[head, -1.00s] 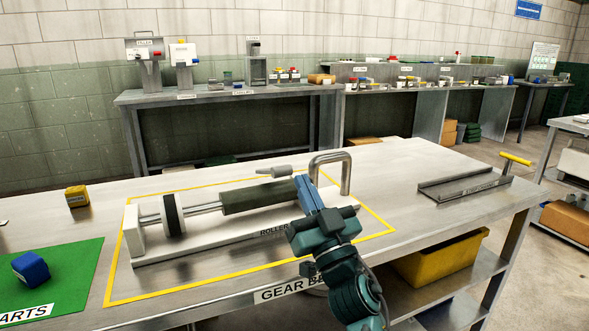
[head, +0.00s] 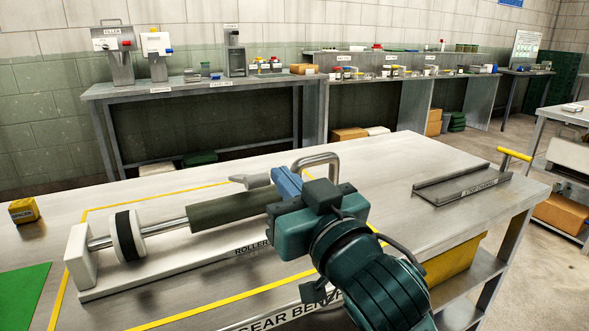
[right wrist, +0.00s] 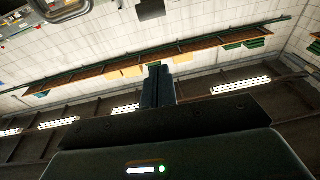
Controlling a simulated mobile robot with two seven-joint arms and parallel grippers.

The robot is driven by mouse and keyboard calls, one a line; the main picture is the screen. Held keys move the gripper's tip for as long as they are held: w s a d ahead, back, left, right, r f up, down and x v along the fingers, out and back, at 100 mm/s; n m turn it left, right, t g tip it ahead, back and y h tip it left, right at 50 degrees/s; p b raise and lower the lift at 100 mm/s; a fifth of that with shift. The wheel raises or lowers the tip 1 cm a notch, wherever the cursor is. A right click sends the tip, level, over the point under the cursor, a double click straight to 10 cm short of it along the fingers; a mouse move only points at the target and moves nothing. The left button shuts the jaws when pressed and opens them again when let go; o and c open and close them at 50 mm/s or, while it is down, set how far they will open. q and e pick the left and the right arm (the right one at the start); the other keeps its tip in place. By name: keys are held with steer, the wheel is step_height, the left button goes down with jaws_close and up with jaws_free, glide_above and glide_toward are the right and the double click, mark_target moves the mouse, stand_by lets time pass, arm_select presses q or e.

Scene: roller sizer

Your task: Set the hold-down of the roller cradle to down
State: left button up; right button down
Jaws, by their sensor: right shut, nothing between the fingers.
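The roller cradle (head: 95,283) is a long white base on the bench, lettered "ROLLER" along its front. It carries a dark green roller (head: 235,209) on a steel shaft, with a black-and-white wheel (head: 127,236) at the left. A bent metal bar (head: 318,158) stands at its right end; I cannot tell whether this is the hold-down. A grey tapered piece (head: 250,181) shows behind the roller. My right gripper (head: 287,184) is shut and empty, its blue fingers over the roller's right end, in front of the bar. It hides the bar's lower part. Its shut fingers show in the right wrist view (right wrist: 158,85).
A yellow outline (head: 166,197) surrounds the cradle. A yellow box (head: 24,210) and a green mat (head: 22,290) lie left. The bench between bar and channel is clear.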

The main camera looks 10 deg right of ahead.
steer(key=r, duration=0.2)
glide_above(260, 182)
steer(key=shift+f+b, duration=0.2)
steer(key=shift+b, duration=0.1)
arm_select(q)
steer(key=shift+d+f+m+b, duration=0.25)
steer(key=shift+f+b, duration=0.1)
steer(key=shift+f, duration=0.2)
steer(key=shift+d+f+m+b, duration=0.2)
steer(key=shift+f+b, duration=0.1)
steer(key=shift+f, duration=0.25)
arm_select(e)
steer(key=f, duration=0.4)
steer(key=shift+s+d, duration=0.15)
steer(key=shift+s, duration=0.25)
